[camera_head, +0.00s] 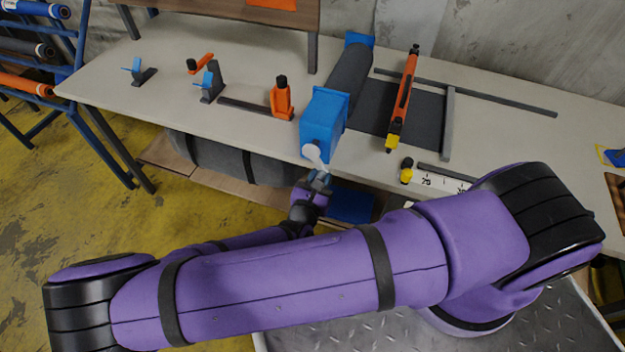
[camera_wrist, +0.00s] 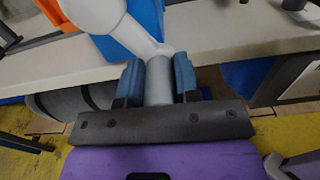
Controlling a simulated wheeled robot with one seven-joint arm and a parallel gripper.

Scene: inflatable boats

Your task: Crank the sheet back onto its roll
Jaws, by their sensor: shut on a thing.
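The dark grey roll (camera_head: 350,75) lies between two blue end stands on the table, the near one a blue box (camera_head: 324,118) at the front edge. Dark sheet (camera_head: 405,115) lies flat on the table to the right of the roll, with a grey bar (camera_head: 447,122) along its right end. A pale crank (camera_head: 314,154) sticks out from the front of the near blue box. In the wrist view, my gripper (camera_wrist: 158,80) is shut around the crank's grey handle (camera_wrist: 159,82), one blue pad on each side. In the head view, my gripper (camera_head: 319,180) is small and partly hidden.
An orange and black bar tool (camera_head: 403,98) lies across the sheet. An orange clamp (camera_head: 282,98) and blue-and-grey stands (camera_head: 210,82) stand left of the roll. A long dark roll (camera_head: 230,158) lies below the table. A rack (camera_head: 35,85) stands at the far left.

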